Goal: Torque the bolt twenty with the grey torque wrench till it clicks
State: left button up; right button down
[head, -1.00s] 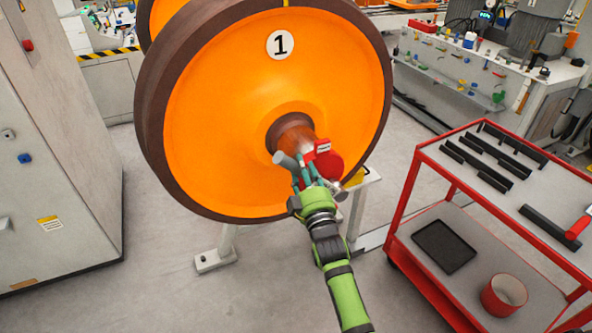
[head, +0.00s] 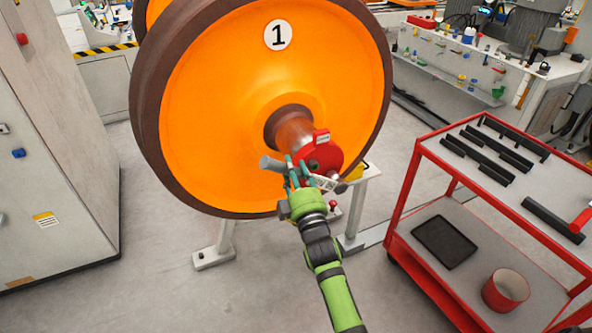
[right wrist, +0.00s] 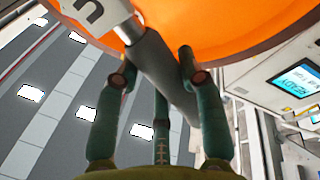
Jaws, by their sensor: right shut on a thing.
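My right gripper (head: 294,174) is shut on the grey torque wrench (head: 271,163), in front of the axle end of the orange wheel. The wrench handle sticks out left of the fingers, and its other end (head: 326,182) shows right of them. In the right wrist view the grey handle (right wrist: 160,62) passes between the teal fingers (right wrist: 157,85). The gripper partly hides the cap. I cannot make out bolt twenty or whether the wrench touches it. My left gripper is not in view.
The orange wheel (head: 220,110), marked 1, stands on a pale stand (head: 222,247). A red trolley (head: 408,195) with black bars, a black tray (head: 444,244) and a red pot (head: 506,290) is at right. A grey cabinet (head: 60,150) is at left.

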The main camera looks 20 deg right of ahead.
jog(key=a+f+n+b, duration=0.1)
jog(key=b, duration=0.1)
jog(key=a+f+n+y+b, duration=0.1)
jog(key=f+n+b, duration=0.1)
jog(key=shift+s+a, duration=0.1)
jog(key=shift+f, duration=0.1)
jog(key=f+n+b, duration=0.1)
jog(key=f+b, duration=0.1)
jog(key=a+f+n+y+b, duration=0.1)
jog(key=n+b, duration=0.1)
jog(key=shift+a+f+t, duration=0.2)
jog(key=shift+f+t, duration=0.1)
jog(key=shift+f, duration=0.05)
